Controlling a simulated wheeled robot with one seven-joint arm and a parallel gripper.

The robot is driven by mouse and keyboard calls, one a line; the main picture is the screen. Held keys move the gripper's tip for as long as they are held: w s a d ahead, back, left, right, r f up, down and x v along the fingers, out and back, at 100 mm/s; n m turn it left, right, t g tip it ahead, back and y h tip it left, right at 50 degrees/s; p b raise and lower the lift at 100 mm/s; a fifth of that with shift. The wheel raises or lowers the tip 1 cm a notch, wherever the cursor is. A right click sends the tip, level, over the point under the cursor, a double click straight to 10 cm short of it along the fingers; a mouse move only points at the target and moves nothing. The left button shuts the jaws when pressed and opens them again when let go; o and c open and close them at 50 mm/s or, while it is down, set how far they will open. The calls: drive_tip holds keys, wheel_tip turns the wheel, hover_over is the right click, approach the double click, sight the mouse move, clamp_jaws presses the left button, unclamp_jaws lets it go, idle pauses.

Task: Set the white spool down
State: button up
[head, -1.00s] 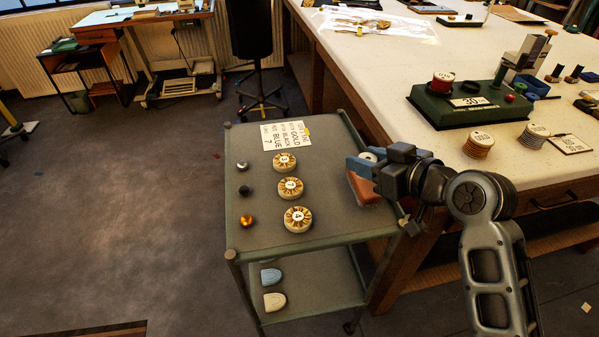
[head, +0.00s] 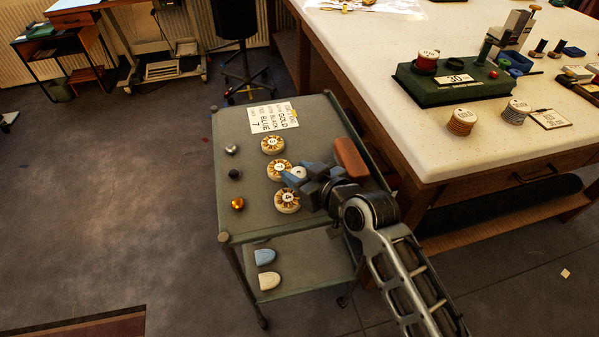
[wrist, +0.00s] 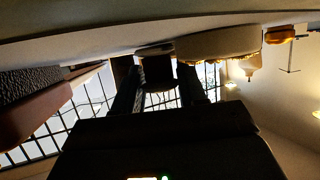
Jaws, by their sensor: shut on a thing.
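The white spool (head: 299,173) shows as a small pale round end between the blue jaws of my gripper (head: 292,177) in the head view. My gripper is shut on it and low over the right half of the grey cart top (head: 325,127). The spool is just right of the middle gold-and-white rosette disc (head: 279,169), whose right edge lies close to the jaws. In the wrist view the two dark fingers hold the spool (wrist: 158,72), which is in shadow. I cannot tell whether it touches the cart top.
Other rosette discs lie behind (head: 272,145) and in front (head: 287,202). A terracotta block (head: 350,158) stands right of my gripper. Silver (head: 232,149), black (head: 235,173) and gold (head: 237,204) knobs line the left side. A lettered card (head: 273,117) lies at the back.

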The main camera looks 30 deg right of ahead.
drive_tip(key=shift+f, duration=0.2)
drive_tip(key=o, duration=1.1)
drive_tip(key=shift+o, duration=0.2)
drive_tip(key=shift+r, duration=0.25)
drive_tip(key=b+v, duration=0.1)
drive_tip(key=v, duration=1.1)
drive_tip(key=shift+f, duration=0.1)
drive_tip(key=shift+s, duration=0.1)
